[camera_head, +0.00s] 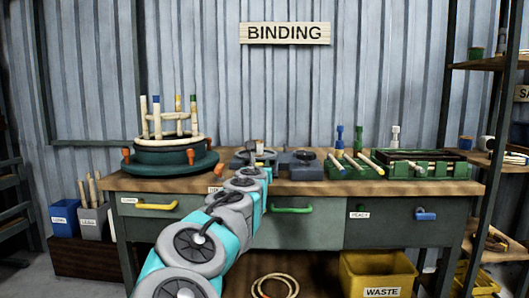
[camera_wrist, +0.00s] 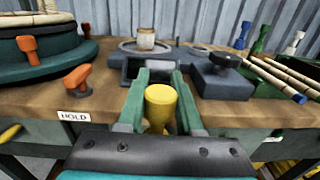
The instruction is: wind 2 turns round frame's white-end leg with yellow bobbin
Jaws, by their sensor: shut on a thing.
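The frame (camera_head: 172,138) stands on a dark green round turntable (camera_head: 150,167) at the left of the bench, with several upright legs. The white-end leg (camera_head: 143,118) is the leftmost, beside blue, yellow and green ends. The yellow bobbin (camera_wrist: 160,104) is upright between the two green fingers of my gripper (camera_wrist: 160,98), which is shut on it in front of the bench. My gripper is hidden behind my arm in the head view. I cannot make out a strand from the bobbin. The wrist view shows only the turntable's edge and the frame's base.
An orange HOLD knob (camera_wrist: 77,82) is on the bench's front left. Orange clamps (camera_head: 190,156) ring the turntable. A dark block (camera_wrist: 222,82), a pale spool (camera_wrist: 146,38) on a grey ring, other bobbins (camera_head: 340,136) and a green rod tray (camera_head: 420,165) stand rightward.

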